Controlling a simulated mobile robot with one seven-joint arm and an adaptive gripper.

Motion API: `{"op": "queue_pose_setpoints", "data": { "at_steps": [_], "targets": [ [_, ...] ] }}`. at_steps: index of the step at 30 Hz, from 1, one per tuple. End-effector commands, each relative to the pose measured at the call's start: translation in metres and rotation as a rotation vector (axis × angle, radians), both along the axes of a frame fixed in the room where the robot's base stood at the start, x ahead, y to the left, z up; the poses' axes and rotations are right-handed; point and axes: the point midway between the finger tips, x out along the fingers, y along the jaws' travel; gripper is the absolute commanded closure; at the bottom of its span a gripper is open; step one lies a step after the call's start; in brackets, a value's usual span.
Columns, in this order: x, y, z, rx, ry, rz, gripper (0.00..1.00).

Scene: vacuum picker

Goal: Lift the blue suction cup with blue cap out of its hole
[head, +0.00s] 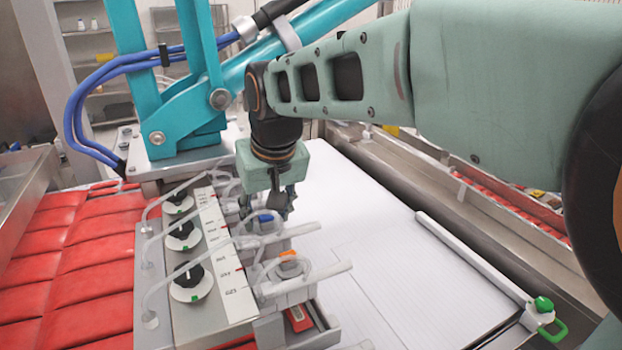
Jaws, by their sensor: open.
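The suction cup with the blue cap (265,217) sits in the row of grey holders in the head view, behind the one with the orange cap (288,256). Only its blue top shows clearly, and its lower part is hidden in the holder. My gripper (281,208) points down just above and slightly behind the blue cap. The gripper is open, with its dark fingers overlapping in this view. I see nothing held, and I cannot tell whether a finger touches the cup.
A panel (208,255) with several black knobs and clear tubes stands left of the holders. A teal frame (185,95) with blue hoses rises behind. The white lined surface (400,260) on the right is mostly clear. A bar with a green knob (543,304) edges it.

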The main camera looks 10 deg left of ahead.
Motion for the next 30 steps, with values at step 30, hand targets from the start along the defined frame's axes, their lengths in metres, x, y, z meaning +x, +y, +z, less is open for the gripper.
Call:
{"op": "queue_pose_setpoints", "data": {
  "at_steps": [30],
  "targets": [
    [0.001,0.0,0.071,0.002,-0.002,-0.001,0.96]
  ]
}}
